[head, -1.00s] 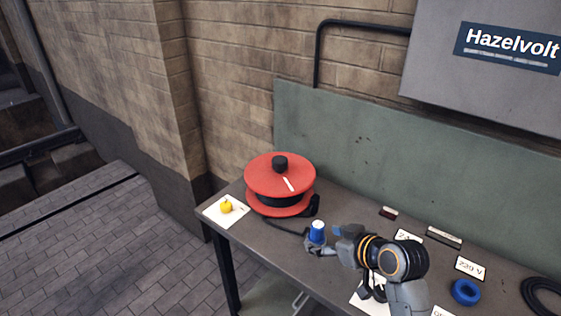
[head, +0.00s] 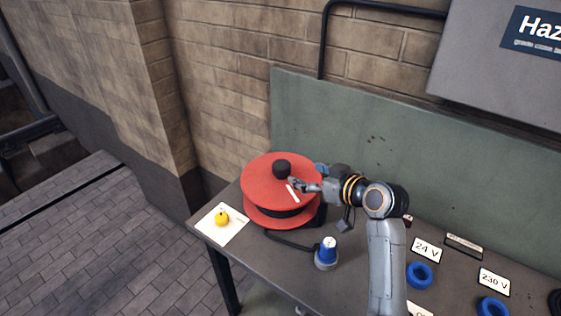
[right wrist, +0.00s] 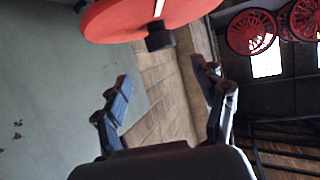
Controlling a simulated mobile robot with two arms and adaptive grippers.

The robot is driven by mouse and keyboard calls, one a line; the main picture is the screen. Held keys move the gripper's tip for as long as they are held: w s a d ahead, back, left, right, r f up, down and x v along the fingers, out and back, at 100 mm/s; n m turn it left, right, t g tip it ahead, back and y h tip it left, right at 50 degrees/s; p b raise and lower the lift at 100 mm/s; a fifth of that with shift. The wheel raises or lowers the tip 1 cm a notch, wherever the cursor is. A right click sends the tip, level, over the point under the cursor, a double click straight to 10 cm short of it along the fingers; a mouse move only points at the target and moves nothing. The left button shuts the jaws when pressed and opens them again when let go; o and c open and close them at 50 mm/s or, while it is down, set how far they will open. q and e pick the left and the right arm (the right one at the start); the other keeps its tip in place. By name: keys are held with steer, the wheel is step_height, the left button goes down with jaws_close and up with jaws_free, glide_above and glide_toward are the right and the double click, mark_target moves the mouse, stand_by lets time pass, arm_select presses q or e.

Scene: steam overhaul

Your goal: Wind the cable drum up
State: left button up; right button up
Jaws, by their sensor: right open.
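The cable drum (head: 262,178) is red, with a black core band, a black knob (head: 281,169) and a white mark on its top disc. It sits at the left end of the workbench. In the right wrist view the drum (right wrist: 115,18) and its knob (right wrist: 160,38) show beyond the fingers. My right gripper (head: 298,186) is open over the drum's top, just right of the knob; its spread, empty fingers (right wrist: 166,92) show in the wrist view. My left gripper is out of view.
A yellow object (head: 222,218) lies on a white card (head: 210,231) left of the drum. Blue rings (head: 419,276) and voltage cards (head: 426,250) lie to the right. A green panel (head: 385,165) stands behind the bench (head: 262,260).

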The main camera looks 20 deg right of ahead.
mark_target(284, 166)
steer(key=p+x, duration=0.1)
steer(key=x, duration=0.3)
steer(key=shift+w+a+r, duration=0.1)
steer(key=shift+w+a, duration=0.1)
steer(key=x, duration=0.5)
steer(key=shift+w+p, duration=0.25)
steer(key=shift+p, duration=0.15)
steer(key=shift+w+a+f, duration=0.1)
steer(key=shift+w+f, duration=0.15)
steer(key=shift+f, duration=0.05)
steer(key=shift+w+a+f, duration=0.1)
steer(key=shift+w, duration=0.15)
steer(key=shift+w+f, duration=0.15)
steer(key=shift+w, duration=0.05)
jaws_close()
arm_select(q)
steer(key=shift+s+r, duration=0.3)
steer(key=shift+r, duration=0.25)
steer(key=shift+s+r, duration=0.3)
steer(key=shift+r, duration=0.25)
